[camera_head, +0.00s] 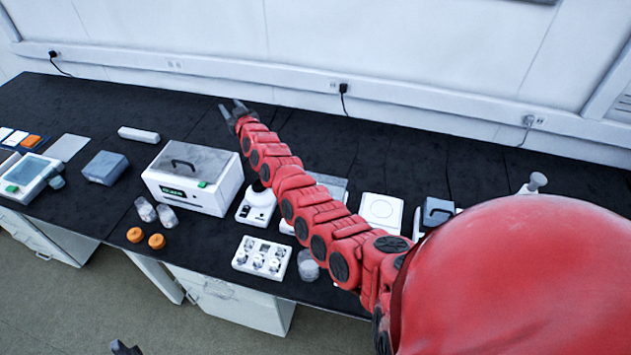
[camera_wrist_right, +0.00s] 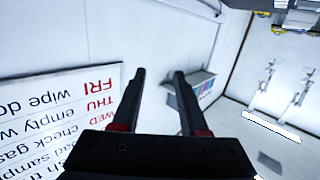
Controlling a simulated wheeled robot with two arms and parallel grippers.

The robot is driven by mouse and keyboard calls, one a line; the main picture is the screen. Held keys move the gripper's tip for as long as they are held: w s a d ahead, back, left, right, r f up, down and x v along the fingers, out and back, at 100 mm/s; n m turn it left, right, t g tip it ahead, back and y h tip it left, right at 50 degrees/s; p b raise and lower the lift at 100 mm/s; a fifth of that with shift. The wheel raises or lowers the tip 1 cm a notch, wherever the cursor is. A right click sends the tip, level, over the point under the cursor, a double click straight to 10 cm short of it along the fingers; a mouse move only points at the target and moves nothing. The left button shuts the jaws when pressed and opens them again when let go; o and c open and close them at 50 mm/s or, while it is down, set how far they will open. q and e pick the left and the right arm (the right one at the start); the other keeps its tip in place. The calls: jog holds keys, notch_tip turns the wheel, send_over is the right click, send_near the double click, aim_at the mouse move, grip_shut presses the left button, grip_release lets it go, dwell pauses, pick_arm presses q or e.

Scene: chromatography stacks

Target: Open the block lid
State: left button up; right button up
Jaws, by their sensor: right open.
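A white block unit (camera_head: 190,197) with a small green display stands on the black bench in the head view. Its grey lid (camera_head: 208,161) lies shut on top and carries a dark arched handle (camera_head: 184,163). My right gripper (camera_head: 233,106) is open and empty, beyond the unit and to its upper right in the head view, apart from the handle. In the right wrist view the two fingers (camera_wrist_right: 160,78) are spread with nothing between them. A dark tip (camera_head: 125,347) at the bottom edge looks like my left gripper; its jaws cannot be made out.
A white rack (camera_head: 262,257), orange caps (camera_head: 135,234) and clear jars (camera_head: 146,209) stand in front of the unit. A grey-blue box (camera_head: 105,167) is left of it. My right arm crosses above the bench. The wrist view shows a lettered wall sign (camera_wrist_right: 62,115).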

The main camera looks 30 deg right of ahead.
jog(key=s+d+f+n+g, duration=0.25)
jog(key=s+d+g, duration=0.2)
jog(key=s, duration=0.35)
jog(key=s+d+f+n+g, duration=0.1)
jog(key=s+d+n+g, duration=0.25)
jog(key=s+g, duration=0.35)
jog(key=s+d+f+n+g, duration=0.2)
jog(key=s+d+g, duration=0.25)
jog(key=s, duration=0.45)
jog(key=shift+h, duration=0.4)
jog(key=f+b, duration=0.2)
jog(key=f, duration=0.3)
jog(key=w+d+f+b, duration=0.1)
jog(key=f, duration=0.3)
jog(key=w+d+f+b, duration=0.1)
jog(key=f+b, duration=0.1)
jog(key=f, duration=0.3)
jog(key=shift+w+d+f+b, duration=0.2)
jog(key=shift+d+f+b, duration=0.05)
jog(key=shift+f+b, duration=0.1)
jog(key=shift+w+f, duration=0.15)
jog(key=shift+f, duration=0.5)
jog(key=shift+d+f, duration=0.25)
jog(key=shift+f, duration=0.4)
